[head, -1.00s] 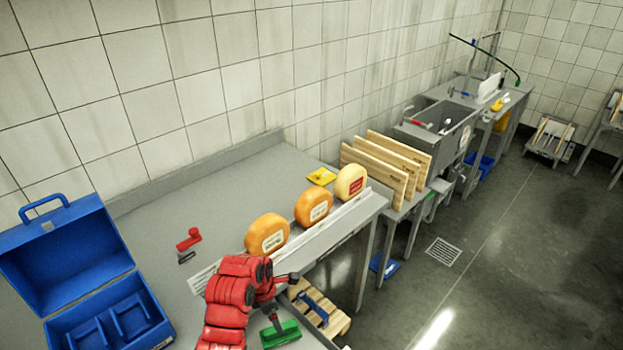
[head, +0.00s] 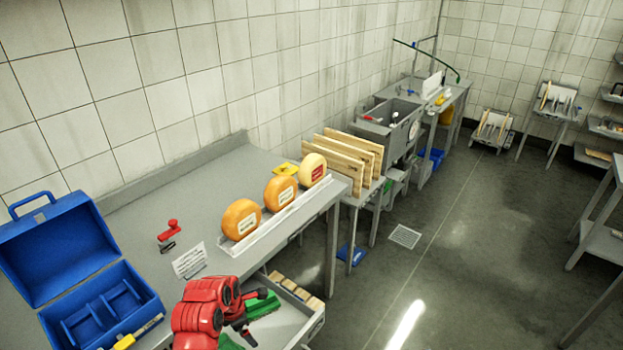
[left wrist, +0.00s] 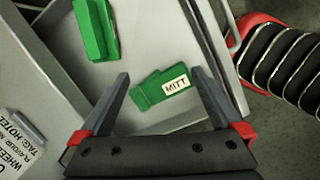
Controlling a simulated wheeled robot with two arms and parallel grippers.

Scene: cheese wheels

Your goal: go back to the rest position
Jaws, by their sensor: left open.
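My left gripper (head: 246,332) hangs at the front edge of the table, below the red part of my arm. In the left wrist view its two fingers (left wrist: 160,76) are spread apart with nothing held between them. Below them, a green block labelled MITT (left wrist: 155,88) lies in an open grey drawer (left wrist: 215,60). Another green item (left wrist: 96,28) lies farther up in the left wrist view. The open drawer also shows in the head view (head: 290,325), partly hidden by my arm. My right gripper is not in view.
Three cheese wheels (head: 241,220) stand in a row on the table (head: 190,190). An open blue case (head: 62,250), a red-handled tool (head: 169,232) and a label card (head: 189,261) are nearby. Wooden boards (head: 345,160) stand beyond.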

